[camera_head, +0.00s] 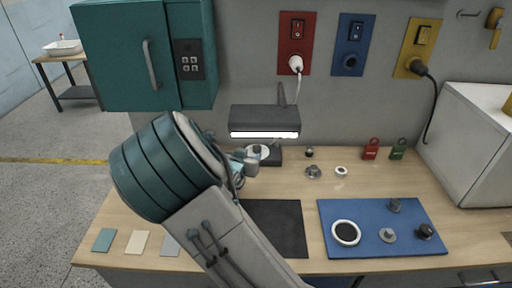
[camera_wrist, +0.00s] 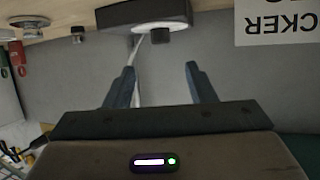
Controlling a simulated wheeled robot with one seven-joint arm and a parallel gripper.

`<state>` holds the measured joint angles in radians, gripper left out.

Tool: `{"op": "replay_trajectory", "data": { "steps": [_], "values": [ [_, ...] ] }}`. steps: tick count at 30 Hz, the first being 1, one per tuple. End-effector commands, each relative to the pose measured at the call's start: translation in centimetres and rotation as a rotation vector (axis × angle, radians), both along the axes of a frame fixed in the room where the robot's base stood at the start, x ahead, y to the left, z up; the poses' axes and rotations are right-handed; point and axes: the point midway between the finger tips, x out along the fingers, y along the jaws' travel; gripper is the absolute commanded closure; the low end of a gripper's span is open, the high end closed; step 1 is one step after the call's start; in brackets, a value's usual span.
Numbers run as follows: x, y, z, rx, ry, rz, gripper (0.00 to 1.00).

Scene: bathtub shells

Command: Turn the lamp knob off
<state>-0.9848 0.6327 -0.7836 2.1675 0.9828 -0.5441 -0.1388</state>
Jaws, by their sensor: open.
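The desk lamp has a dark grey head (camera_head: 265,118) with a bright white strip along its lower edge, so it is lit. Its dark base (camera_head: 274,156) stands at the back of the counter, partly hidden by my arm. A round pale dial with a dark knob (camera_head: 257,150) shows on the base.
A teal cabinet (camera_head: 145,55) hangs at left. Red, blue and yellow switch plates (camera_head: 291,42) are on the wall; a white plug is in the red one. A blue mat (camera_head: 375,215) holds small parts. A white box (camera_head: 470,140) stands right. Red and green padlocks (camera_head: 371,150) stand at the back.

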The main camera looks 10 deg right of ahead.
Motion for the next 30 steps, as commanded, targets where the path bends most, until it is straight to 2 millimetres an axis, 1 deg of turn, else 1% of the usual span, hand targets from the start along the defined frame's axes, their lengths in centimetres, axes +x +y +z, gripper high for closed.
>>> {"op": "replay_trajectory", "data": {
  "steps": [1,9,16,21,30],
  "values": [
    [0.8,-0.6,-0.4,-0.003,0.000,-0.003,0.50],
    [4.9,-2.6,-2.3,-0.001,0.002,-0.002,0.50],
    [7.8,-4.0,-3.5,0.000,0.002,0.000,0.50],
    [8.8,-4.4,-4.0,0.001,0.002,0.001,0.50],
    [8.9,-4.5,-4.2,0.002,0.003,0.001,0.50]
  ]
}}
